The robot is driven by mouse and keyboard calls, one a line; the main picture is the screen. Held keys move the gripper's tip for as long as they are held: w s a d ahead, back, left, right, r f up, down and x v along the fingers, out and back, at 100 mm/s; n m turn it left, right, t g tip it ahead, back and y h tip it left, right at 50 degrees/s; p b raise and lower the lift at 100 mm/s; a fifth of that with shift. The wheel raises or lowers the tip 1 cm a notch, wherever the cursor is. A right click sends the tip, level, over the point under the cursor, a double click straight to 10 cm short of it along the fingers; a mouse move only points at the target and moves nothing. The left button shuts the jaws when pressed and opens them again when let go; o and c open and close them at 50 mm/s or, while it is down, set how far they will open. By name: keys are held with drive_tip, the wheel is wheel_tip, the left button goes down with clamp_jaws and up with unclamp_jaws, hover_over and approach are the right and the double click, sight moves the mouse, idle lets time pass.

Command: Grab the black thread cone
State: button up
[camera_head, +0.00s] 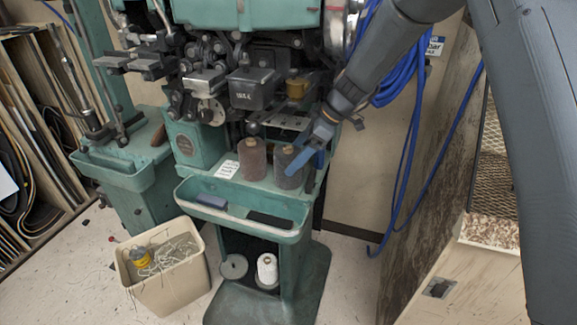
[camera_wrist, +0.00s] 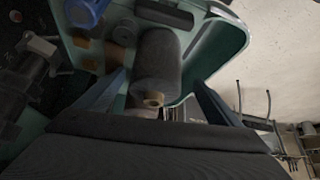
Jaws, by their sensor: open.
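The black thread cone (camera_head: 291,176) stands upright on the green machine's shelf, to the right of a reddish-brown thread cone (camera_head: 252,162). It looks dark grey with a tan core at its top. My gripper (camera_head: 306,160) is at the black cone's upper right side, with a blue finger crossing in front of it. In the wrist view the black cone (camera_wrist: 157,62) lies between the two spread fingers of my gripper (camera_wrist: 160,80).
The green machine's front tray (camera_head: 243,222) lies just below the cones. Machine parts (camera_head: 252,88) crowd the space above. A white cone (camera_head: 267,269) stands on the base below. A cream bin (camera_head: 163,280) is at lower left, and blue cables (camera_head: 408,130) hang at right.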

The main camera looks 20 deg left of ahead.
drive_tip(key=shift+w+p+x, duration=0.15)
drive_tip(key=shift+p+x, duration=0.35)
drive_tip(key=shift+x, duration=0.65)
drive_tip(key=shift+w+p+x, duration=0.15)
drive_tip(key=shift+p+x, duration=0.35)
drive_tip(key=shift+x, duration=0.7)
drive_tip(key=c, duration=1.3)
drive_tip(key=shift+c, duration=0.2)
drive_tip(key=shift+r, duration=0.15)
